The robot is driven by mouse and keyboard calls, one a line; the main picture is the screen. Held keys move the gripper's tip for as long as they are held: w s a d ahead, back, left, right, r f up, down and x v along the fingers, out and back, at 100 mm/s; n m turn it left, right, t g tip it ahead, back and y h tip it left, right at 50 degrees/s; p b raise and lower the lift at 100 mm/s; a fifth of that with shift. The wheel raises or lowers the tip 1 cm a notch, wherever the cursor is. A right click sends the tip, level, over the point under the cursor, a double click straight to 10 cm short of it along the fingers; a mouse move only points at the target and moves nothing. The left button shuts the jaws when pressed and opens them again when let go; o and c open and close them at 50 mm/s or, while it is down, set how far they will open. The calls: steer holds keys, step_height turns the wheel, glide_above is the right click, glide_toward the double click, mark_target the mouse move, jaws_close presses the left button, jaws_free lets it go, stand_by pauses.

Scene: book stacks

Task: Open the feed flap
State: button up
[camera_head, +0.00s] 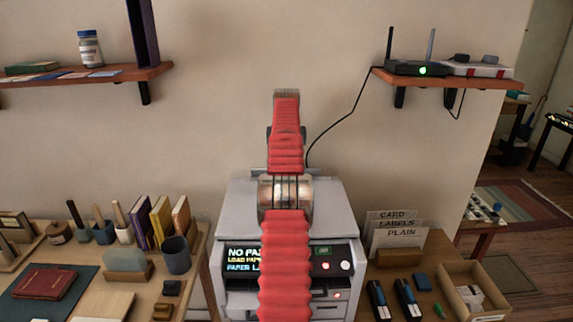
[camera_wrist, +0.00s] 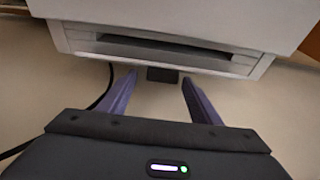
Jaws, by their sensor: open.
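The light grey printer (camera_head: 240,215) stands in the middle of the head view, partly covered by my red arm. Its lit screen (camera_head: 242,259) reads "NO PA…", "LOAD PAPE…" and "PAPER L…", cut off by the arm. In the wrist view, a pale machine housing (camera_wrist: 180,20) fills the top, with a long dark slot (camera_wrist: 165,45) along its edge. A small dark tab (camera_wrist: 162,74) sits below the slot. My gripper (camera_wrist: 158,76) is open, its two purple fingers on either side of the tab with gaps. I cannot tell which part is the feed flap. My fingers are not discernible in the head view.
A black cable runs up the wall to a router (camera_head: 415,68) on the right shelf (camera_head: 440,80). A card holder (camera_head: 396,235), staplers and an open box (camera_head: 450,275) are on the right. A desk with books and a dark cup (camera_head: 176,255) is on the left.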

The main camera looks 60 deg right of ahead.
steer(key=shift+v, duration=3.65)
steer(key=shift+c, duration=0.5)
